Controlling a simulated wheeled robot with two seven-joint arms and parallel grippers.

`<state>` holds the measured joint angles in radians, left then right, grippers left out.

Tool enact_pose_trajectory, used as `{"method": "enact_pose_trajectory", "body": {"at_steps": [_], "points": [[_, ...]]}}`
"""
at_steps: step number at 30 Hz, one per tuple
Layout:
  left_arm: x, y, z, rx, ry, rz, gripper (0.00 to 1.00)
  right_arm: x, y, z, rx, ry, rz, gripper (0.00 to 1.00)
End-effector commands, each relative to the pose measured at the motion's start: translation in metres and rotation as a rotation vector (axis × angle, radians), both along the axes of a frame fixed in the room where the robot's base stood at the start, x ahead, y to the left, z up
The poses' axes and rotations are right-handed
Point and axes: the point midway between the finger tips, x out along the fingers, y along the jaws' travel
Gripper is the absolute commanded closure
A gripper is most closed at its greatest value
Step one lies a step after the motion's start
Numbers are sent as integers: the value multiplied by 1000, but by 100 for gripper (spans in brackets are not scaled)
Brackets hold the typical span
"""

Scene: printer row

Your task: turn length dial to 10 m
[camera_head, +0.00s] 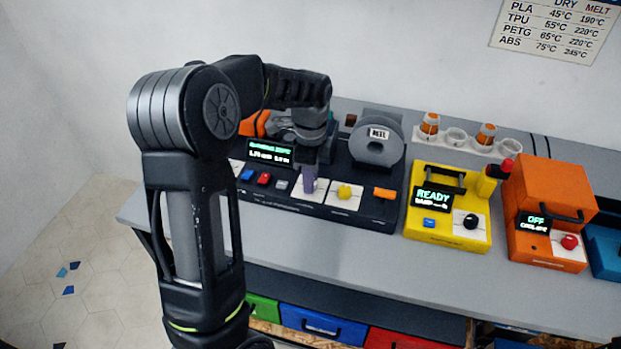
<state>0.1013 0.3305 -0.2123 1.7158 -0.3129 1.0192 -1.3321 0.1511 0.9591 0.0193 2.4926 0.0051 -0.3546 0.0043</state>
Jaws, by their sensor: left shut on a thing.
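My left gripper (310,177) reaches down from above onto the black machine (372,218) on the bench. It is shut on a dial over a white plate (298,193) on the machine's front panel. The fingers hide most of this dial, so its pointer and marks cannot be read. I take it for the length dial. A small display (270,153) with green and white text is to its left; the text is too small to read surely. My right gripper is not in view.
A yellow knob (345,191) on its own white plate sits close right of the gripper, with an orange switch (384,193) beyond. A reel housing (377,140) stands behind. A yellow machine (429,231) and an orange one (548,190) stand farther right. The bench front is clear.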

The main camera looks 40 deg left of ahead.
Motion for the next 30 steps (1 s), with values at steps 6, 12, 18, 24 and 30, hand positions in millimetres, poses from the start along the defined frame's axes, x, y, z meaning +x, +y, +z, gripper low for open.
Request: {"method": "enact_pose_trajectory", "body": {"at_steps": [6,12,18,24,30], "points": [[1,0,0,1,-3,203,100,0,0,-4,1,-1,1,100],[1,0,0,1,-4,392,100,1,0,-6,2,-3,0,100],[1,0,0,1,-3,583,100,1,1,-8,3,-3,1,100],[1,0,0,1,-3,774,100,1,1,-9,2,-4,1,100],[1,0,1,0,-3,963,100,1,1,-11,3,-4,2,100]]}}
